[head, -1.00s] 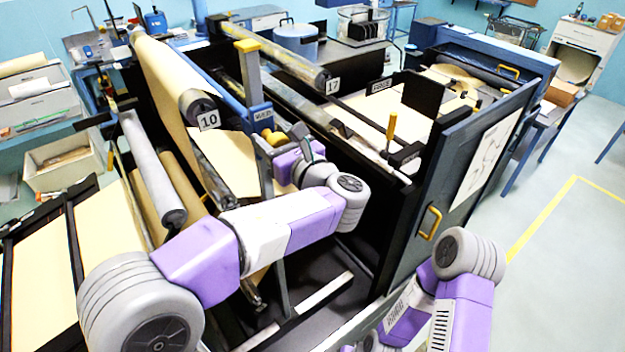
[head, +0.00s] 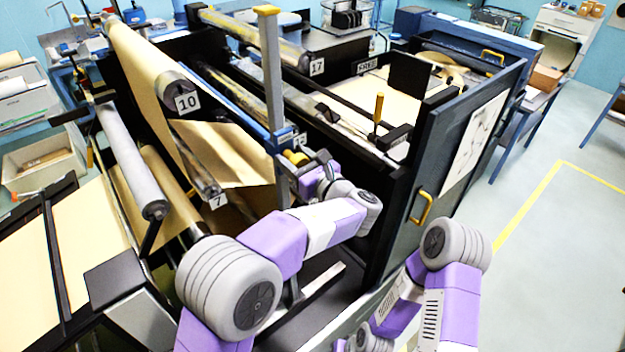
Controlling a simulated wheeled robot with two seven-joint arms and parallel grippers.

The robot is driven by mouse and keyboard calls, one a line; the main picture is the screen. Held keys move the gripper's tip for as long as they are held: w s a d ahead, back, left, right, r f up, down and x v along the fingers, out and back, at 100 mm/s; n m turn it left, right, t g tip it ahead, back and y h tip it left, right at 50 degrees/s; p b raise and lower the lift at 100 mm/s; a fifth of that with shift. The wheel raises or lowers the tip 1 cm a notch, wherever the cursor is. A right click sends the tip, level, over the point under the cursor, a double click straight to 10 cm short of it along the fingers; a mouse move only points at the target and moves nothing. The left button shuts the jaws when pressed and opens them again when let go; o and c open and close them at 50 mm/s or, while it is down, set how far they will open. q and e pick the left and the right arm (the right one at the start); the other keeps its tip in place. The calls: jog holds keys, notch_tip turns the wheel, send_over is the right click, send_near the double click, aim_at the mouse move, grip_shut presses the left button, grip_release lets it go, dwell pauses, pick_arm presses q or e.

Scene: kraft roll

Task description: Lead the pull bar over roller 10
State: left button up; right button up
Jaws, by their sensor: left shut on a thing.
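Roller 10 (head: 176,86) is the dark-ended roller with the number 10 on its plate, at upper left. Brown kraft paper (head: 135,68) covers it and runs down towards roller 7 (head: 207,188). Another stretch of paper (head: 235,153) reaches from there towards my left gripper (head: 298,160). The left gripper is shut beside the grey post, lower than roller 10 and to its right. A yellow grip (head: 294,157), apparently the pull bar's end, is at its jaws. The rest of the bar is hidden or unclear. My right arm shows at lower right; its gripper is out of view.
A grey post (head: 273,70) with a yellow top stands close to the left gripper. Roller 17 (head: 265,42) lies beyond. A dark side panel (head: 450,160) with a yellow handle stands right. Open floor lies farther right.

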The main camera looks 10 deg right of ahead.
pick_arm(q)
jog(key=w+d+f+b, duration=0.1)
jog(key=w+d+f, duration=0.2)
jog(key=f, duration=0.6)
jog(key=shift+d+b, duration=0.4)
jog(key=shift+d, duration=0.4)
jog(key=shift+f, duration=0.1)
